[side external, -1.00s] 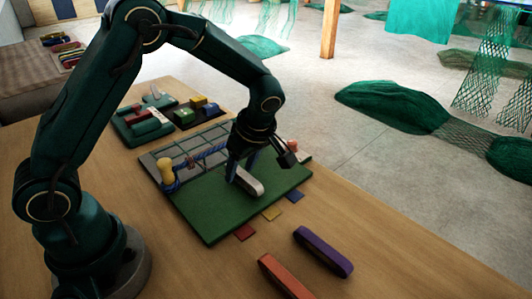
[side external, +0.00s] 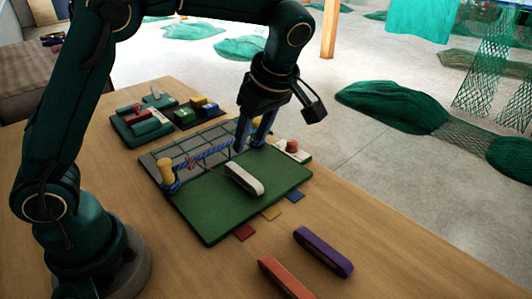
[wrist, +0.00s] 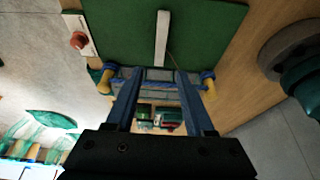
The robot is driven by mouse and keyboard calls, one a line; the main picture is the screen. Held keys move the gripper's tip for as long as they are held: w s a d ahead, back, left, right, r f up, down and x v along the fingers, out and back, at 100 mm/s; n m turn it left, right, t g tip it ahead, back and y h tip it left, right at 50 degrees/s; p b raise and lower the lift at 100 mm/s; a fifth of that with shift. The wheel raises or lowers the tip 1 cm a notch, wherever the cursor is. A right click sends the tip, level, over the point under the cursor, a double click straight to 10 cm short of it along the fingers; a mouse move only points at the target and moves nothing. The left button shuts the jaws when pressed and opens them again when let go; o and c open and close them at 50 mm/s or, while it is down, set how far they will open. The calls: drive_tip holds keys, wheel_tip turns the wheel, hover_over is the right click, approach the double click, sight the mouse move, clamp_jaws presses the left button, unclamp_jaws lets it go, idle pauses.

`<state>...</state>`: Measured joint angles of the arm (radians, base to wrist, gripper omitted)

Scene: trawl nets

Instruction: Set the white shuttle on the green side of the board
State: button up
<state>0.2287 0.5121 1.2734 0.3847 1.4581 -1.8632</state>
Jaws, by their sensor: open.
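The white shuttle (side external: 244,179) lies on the green side of the board (side external: 220,215) in the side view. It also shows in the wrist view (wrist: 162,38), resting on the green surface. My gripper (side external: 253,142) is open and raised above the board, towards its far right part, apart from the shuttle. In the wrist view, my two blue fingers (wrist: 160,98) are spread with nothing held between them. A blue rope with netting (side external: 205,155) runs between yellow posts (side external: 166,171) across the board. My fingers hide part of the rope's right end in the side view.
An orange shuttle (side external: 284,276) and a purple shuttle (side external: 323,252) lie on the wooden table in front. A green tray (side external: 143,127) and a dark tray (side external: 197,113) stand behind. A white piece with a red knob (side external: 292,147) is at the right.

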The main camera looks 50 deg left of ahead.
drive_tip(key=s+r+m+t+h, duration=0.1)
drive_tip(key=s+m+t+h, duration=0.1)
drive_tip(key=s+m, duration=0.5)
drive_tip(key=s+d+r+m+t+h, duration=0.1)
drive_tip(key=s+m+t+h, duration=0.1)
drive_tip(key=s+m, duration=0.5)
drive_tip(key=shift+s+d+r+m+t, duration=0.15)
drive_tip(key=shift+s+r+m+t, duration=0.45)
drive_tip(key=shift+m, duration=1.4)
drive_tip(key=shift+w+f, duration=0.25)
